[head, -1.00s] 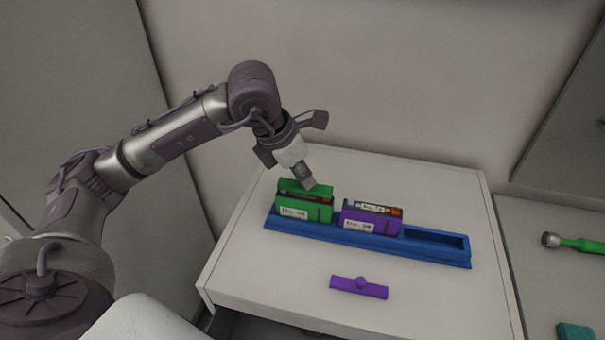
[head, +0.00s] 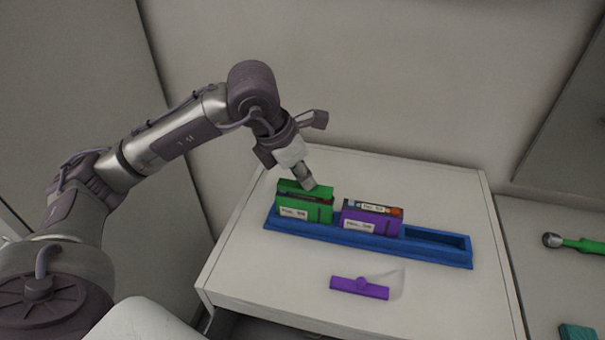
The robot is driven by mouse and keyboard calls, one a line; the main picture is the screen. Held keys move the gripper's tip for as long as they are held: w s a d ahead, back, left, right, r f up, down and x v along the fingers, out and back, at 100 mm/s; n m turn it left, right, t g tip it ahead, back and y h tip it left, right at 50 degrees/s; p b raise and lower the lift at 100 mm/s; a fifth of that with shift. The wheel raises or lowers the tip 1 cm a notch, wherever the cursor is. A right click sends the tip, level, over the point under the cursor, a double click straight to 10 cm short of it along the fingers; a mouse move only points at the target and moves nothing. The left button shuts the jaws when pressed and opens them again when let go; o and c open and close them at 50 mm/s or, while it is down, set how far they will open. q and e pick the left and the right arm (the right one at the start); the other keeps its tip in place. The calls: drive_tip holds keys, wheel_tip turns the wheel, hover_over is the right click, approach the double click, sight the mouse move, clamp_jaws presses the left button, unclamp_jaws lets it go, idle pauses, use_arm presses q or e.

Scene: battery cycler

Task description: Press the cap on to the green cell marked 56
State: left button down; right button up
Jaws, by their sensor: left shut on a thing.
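The green cell (head: 303,212) stands upright in the left slot of the blue rack (head: 350,240). A green cap (head: 292,187) is at its top, with a dark and red strip showing between cap and cell at the right. My left gripper (head: 308,183) points down at the cap from above and is shut on it; the fingertips are small and partly hidden. The label's number is too small to read. My right gripper is not in view.
A purple cell (head: 370,220) with an uncapped top stands in the middle slot. The right slot is empty. A purple cap (head: 359,288) lies on the white table (head: 440,300) in front. A green-handled tool (head: 580,244) and a teal block (head: 576,332) lie at the right.

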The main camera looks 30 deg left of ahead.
use_arm(q)
drive_tip(key=shift+b, duration=0.35)
idle(0.5)
drive_tip(key=shift+f+b, duration=0.5)
drive_tip(key=shift+b, duration=0.05)
idle(0.4)
idle(0.4)
drive_tip(key=c, duration=1)
unclamp_jaws()
drive_tip(key=o, duration=0.5)
drive_tip(key=shift+c, duration=0.2)
drive_tip(key=shift+r, duration=0.1)
